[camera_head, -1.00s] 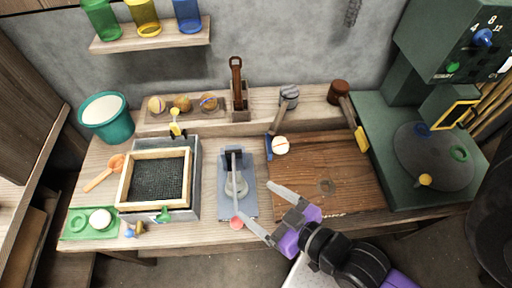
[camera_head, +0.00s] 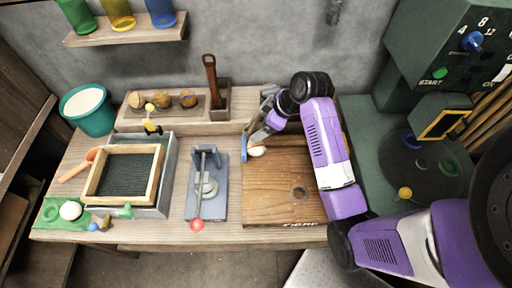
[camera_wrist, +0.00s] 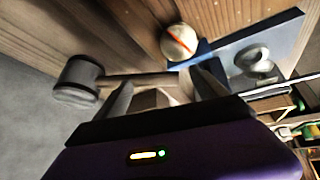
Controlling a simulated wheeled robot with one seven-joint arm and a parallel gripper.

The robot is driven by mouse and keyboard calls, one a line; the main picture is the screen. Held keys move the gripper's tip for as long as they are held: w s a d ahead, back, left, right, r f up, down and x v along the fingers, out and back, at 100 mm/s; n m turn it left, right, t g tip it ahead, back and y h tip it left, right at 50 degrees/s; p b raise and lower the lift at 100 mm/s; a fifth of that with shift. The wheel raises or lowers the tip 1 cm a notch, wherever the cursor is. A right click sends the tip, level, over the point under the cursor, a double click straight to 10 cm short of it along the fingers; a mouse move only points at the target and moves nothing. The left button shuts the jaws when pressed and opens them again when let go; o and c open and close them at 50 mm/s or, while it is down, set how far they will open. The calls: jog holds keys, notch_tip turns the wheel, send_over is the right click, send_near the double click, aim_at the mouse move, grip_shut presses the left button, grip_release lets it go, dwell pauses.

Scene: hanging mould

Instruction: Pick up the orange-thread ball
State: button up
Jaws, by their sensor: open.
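A pale ball with an orange line across it (camera_wrist: 179,42) lies on wood beyond my fingertips in the wrist view. In the head view it is the small pale ball (camera_head: 257,151) at the upper left edge of the brown board (camera_head: 285,190). My gripper (camera_head: 258,133) is just behind it, pointing down and left. In the wrist view my gripper (camera_wrist: 163,92) is open, with the ball ahead of the fingers, not between them. The grey-headed hammer (camera_wrist: 78,80) lies close by, its handle crossing between the fingers. My arm partly hides it in the head view.
A grey-blue press (camera_head: 207,185) stands left of the board. A framed sieve (camera_head: 125,175), a tray of several balls (camera_head: 160,107) and a teal bucket (camera_head: 88,108) are further left. A green machine (camera_head: 420,160) stands right. The board's front is clear.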

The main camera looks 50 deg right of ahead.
aim_at(260, 143)
jog(key=s, duration=0.1)
jog(key=s+a+n+g+y, duration=0.1)
jog(key=s+f+n+g, duration=0.1)
jog(key=shift+s+a+f, duration=0.1)
jog(key=shift+a, duration=0.2)
jog(key=x, duration=0.3)
jog(key=p+x, duration=0.1)
jog(key=x, duration=0.3)
jog(key=shift+a+f, duration=0.2)
jog(key=shift+a, duration=0.05)
jog(key=shift+c, duration=0.2)
jog(key=c, duration=1.7)
jog(key=shift+r, duration=0.1)
